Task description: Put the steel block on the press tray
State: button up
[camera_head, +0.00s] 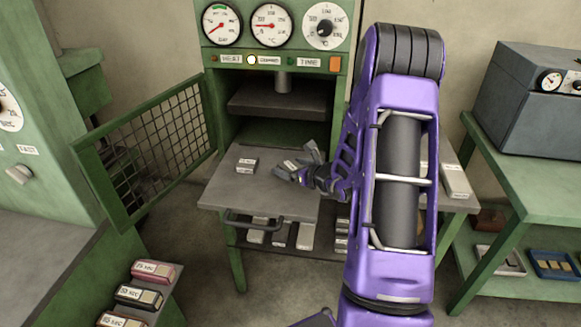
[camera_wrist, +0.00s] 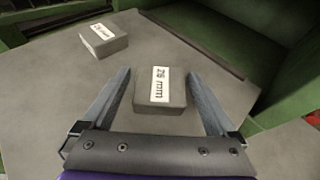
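The press tray (camera_head: 232,190) is a flat grey plate sticking out in front of the green press. A grey block with a white label (camera_wrist: 158,106), reading about 26 mm, lies on it in the wrist view and shows small in the head view (camera_head: 290,164). My gripper (camera_wrist: 160,72) is open, with one finger on each side of this block and narrow gaps between. A second grey labelled block (camera_wrist: 104,41) lies apart on the tray, at upper left; it also shows in the head view (camera_head: 246,165). I cannot tell from looks which one is steel.
A green mesh guard (camera_head: 150,150) stands swung open at the left. Several labelled bars (camera_head: 280,235) lie on a shelf under the tray. A stand with timer boxes (camera_head: 140,295) is at lower left. A green table (camera_head: 540,185) with a grey machine stands at the right.

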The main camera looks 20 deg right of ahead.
jog(key=shift+r, duration=0.2)
jog(key=v, duration=1.2)
jog(key=shift+p, duration=0.35)
